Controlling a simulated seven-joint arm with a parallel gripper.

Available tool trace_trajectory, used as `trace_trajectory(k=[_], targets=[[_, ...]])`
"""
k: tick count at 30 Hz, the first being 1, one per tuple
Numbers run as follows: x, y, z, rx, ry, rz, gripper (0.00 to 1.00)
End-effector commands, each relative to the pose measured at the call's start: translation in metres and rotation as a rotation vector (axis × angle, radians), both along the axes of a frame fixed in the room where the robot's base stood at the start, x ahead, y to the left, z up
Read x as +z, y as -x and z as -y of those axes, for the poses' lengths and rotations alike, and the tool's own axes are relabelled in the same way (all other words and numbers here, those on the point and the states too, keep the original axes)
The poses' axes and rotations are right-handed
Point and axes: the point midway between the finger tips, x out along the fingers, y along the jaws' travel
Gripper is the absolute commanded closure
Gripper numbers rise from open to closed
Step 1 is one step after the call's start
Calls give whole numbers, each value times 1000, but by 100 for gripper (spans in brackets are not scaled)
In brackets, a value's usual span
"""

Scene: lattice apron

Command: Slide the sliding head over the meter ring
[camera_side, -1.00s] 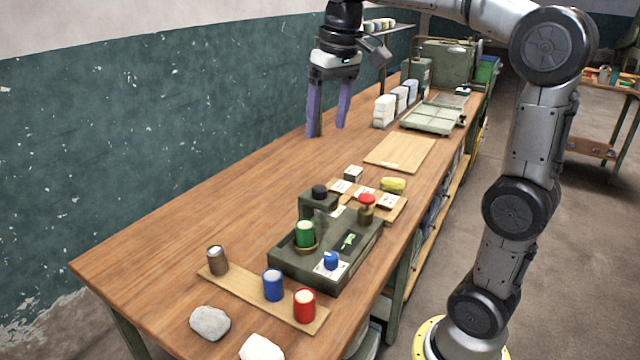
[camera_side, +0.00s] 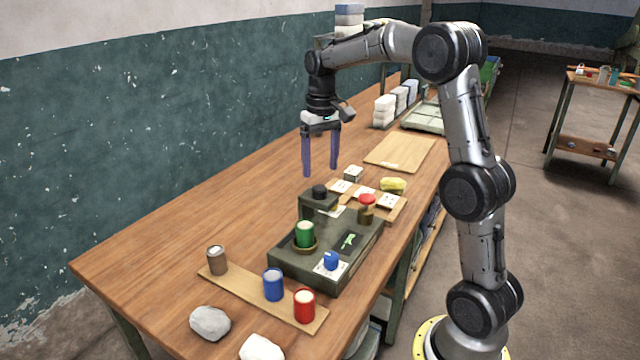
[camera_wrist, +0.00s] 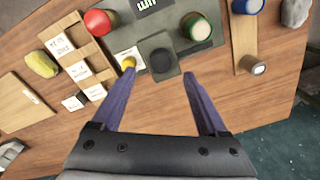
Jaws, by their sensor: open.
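A raised grey-green block with a black knob (camera_side: 319,191), which looks like the sliding head, sits at the back of the green box (camera_side: 300,270). The knob shows in the wrist view (camera_wrist: 162,62) between my fingertips, but my gripper (camera_side: 320,172) is above it and apart from it. My gripper is open and empty, fingers pointing down. A brass ring (camera_side: 305,246) surrounds the foot of the green cylinder (camera_side: 305,232) on the box. A yellow round mark (camera_wrist: 128,62) lies on a white card beside the block. I cannot tell which is the meter ring.
On the box are a red-capped brass post (camera_side: 367,208) and a blue knob (camera_side: 331,260). A wooden strip (camera_side: 240,288) holds grey, blue and red cylinders. A card board (camera_side: 398,214) and yellow lump (camera_side: 393,184) lie behind. The left of the table is clear.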

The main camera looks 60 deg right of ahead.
Motion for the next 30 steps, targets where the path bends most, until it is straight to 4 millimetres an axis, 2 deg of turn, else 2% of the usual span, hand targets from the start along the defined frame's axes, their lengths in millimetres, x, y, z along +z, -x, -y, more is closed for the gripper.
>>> trace_trajectory(k=[3, 9, 14, 22, 23, 30], targets=[[-23, 1, -1, 1, -2, -4, 24], [-48, 0, -1, 1, -1, -2, 24], [-56, -1, -1, 1, 0, 0, 24], [-57, -1, -1, 1, 0, 0, 24], [-57, -1, -1, 1, 0, 0, 27], [-57, -1, -1, 1, 0, 0, 70]])
